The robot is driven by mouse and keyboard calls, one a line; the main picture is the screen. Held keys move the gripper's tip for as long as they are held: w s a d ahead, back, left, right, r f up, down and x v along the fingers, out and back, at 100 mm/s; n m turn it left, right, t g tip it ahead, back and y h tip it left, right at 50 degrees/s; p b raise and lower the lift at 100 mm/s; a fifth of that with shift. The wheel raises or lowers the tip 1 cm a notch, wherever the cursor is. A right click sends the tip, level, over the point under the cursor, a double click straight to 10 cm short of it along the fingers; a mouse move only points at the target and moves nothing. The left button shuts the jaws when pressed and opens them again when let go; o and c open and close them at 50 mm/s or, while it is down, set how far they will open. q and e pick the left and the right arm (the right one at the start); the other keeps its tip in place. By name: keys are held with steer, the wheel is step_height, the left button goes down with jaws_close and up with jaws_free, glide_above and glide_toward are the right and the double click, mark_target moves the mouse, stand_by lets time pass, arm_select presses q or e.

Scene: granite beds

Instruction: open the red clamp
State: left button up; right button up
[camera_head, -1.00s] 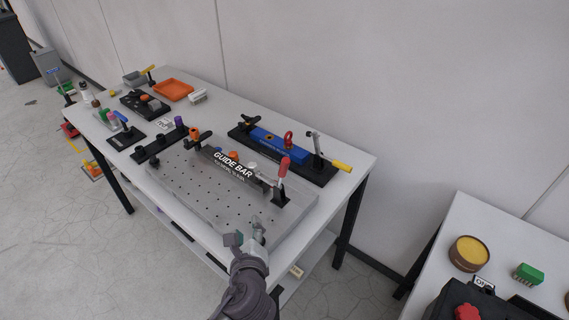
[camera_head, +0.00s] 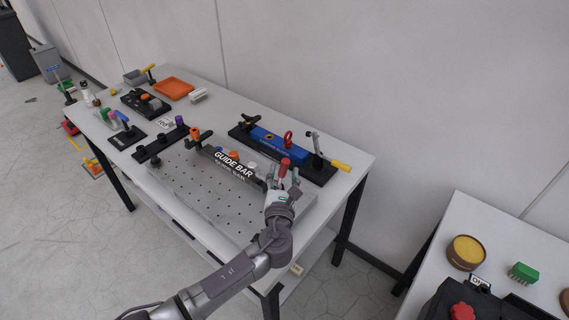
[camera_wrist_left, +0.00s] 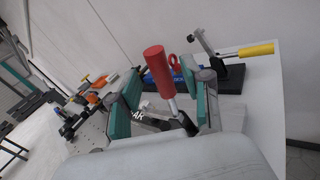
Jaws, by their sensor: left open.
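The red clamp's handle (camera_head: 284,166) stands up at the right end of the perforated metal plate (camera_head: 205,196), beside the black guide bar (camera_head: 236,167). In the left wrist view the red handle (camera_wrist_left: 158,68) shows close up, on a metal stem that runs down to a dark base. My left gripper (camera_head: 283,185) is at the clamp. In the left wrist view its two green-padded fingers (camera_wrist_left: 163,108) are apart, with the handle and stem between them. I cannot tell whether either finger touches the handle. My right gripper is not in view.
Behind the plate lies a blue bar fixture (camera_head: 265,145) with a red ring and a yellow-handled lever (camera_head: 340,165). An orange tray (camera_head: 173,90) sits at the far end. Another table with a yellow-topped round container (camera_head: 467,250) stands at the right.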

mark_target(284, 170)
arm_select(q)
steer(key=shift+w, duration=1.55)
jaws_close()
